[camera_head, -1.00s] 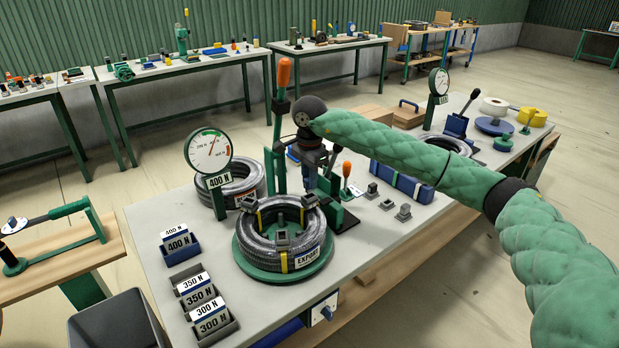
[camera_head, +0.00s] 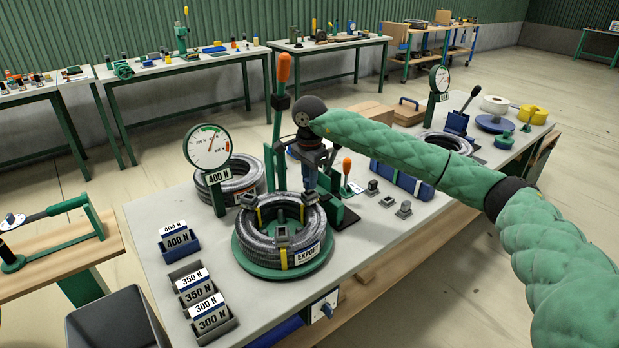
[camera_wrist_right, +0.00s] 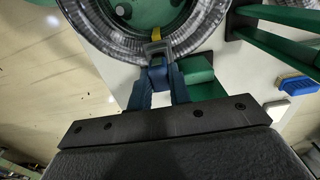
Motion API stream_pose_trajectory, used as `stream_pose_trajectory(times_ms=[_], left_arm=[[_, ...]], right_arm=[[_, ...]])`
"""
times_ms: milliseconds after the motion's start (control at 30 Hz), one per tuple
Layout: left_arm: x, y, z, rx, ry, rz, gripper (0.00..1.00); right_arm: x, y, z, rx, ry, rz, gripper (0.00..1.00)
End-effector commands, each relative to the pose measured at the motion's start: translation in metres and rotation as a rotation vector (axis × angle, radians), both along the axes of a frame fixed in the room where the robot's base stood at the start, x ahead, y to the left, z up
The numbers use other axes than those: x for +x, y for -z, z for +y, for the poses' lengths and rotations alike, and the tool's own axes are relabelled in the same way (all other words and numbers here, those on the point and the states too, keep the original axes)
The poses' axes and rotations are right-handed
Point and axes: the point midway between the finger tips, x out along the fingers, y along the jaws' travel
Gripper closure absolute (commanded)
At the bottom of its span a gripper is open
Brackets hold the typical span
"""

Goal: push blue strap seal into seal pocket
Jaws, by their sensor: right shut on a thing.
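A dark hose coil (camera_head: 262,241) lies on a green round plate (camera_head: 251,264), bound with yellow straps. My right gripper (camera_head: 310,186) points down onto the right seal. My left gripper is not in view.
A green post with an orange-handled lever (camera_head: 284,70) stands behind the coil. A dial gauge (camera_head: 208,146) marked 400 N stands left. Loose grey seals (camera_head: 404,209) lie on the table right of the coil. Labelled trays (camera_head: 209,316) stand at the front left.

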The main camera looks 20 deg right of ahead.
Motion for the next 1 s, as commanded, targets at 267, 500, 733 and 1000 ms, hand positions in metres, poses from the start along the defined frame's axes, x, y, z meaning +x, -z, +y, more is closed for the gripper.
stream_pose_trajectory(times_ms=[267, 500, 733, 1000], left_arm=[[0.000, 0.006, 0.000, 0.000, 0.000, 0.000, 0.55], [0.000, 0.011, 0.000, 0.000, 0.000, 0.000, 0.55], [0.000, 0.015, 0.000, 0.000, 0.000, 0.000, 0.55], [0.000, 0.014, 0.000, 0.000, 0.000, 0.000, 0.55]], right_arm=[[0.000, 0.007, 0.000, 0.000, 0.000, 0.000, 1.00], [0.000, 0.012, 0.000, 0.000, 0.000, 0.000, 1.00], [0.000, 0.016, 0.000, 0.000, 0.000, 0.000, 1.00], [0.000, 0.016, 0.000, 0.000, 0.000, 0.001, 1.00]])
